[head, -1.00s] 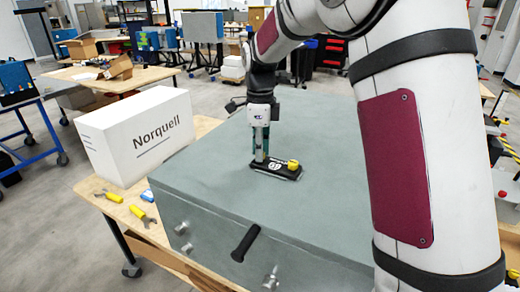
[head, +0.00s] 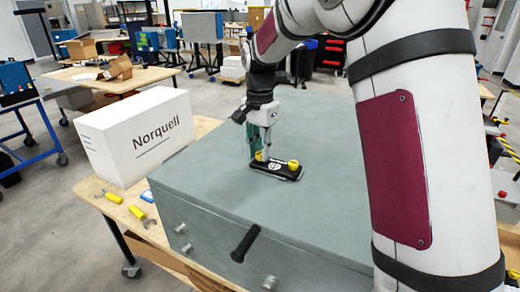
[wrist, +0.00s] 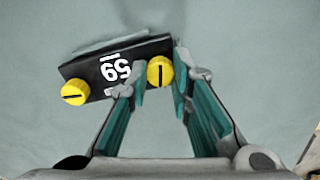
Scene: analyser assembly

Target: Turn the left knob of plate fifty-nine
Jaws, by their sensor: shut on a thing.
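Plate fifty-nine (head: 276,169) is a small black plate with a white "59", lying on the grey top of a large box. It also shows in the wrist view (wrist: 98,72), where its number is upside down. It has two yellow knobs. My gripper (head: 261,157) points down at the left knob (head: 259,155), which is at the right end of the plate in the wrist view (wrist: 160,72). The fingers are shut on this knob, one on each side. Its slot runs upright in the wrist view. The other knob (wrist: 75,92) is free, its slot nearly level.
The grey box (head: 210,190) has a black handle (head: 245,243) and metal knobs on its front. A white "Norquell" carton (head: 135,140) and yellow tools (head: 138,211) lie to the left on the wooden table. The grey top around the plate is clear.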

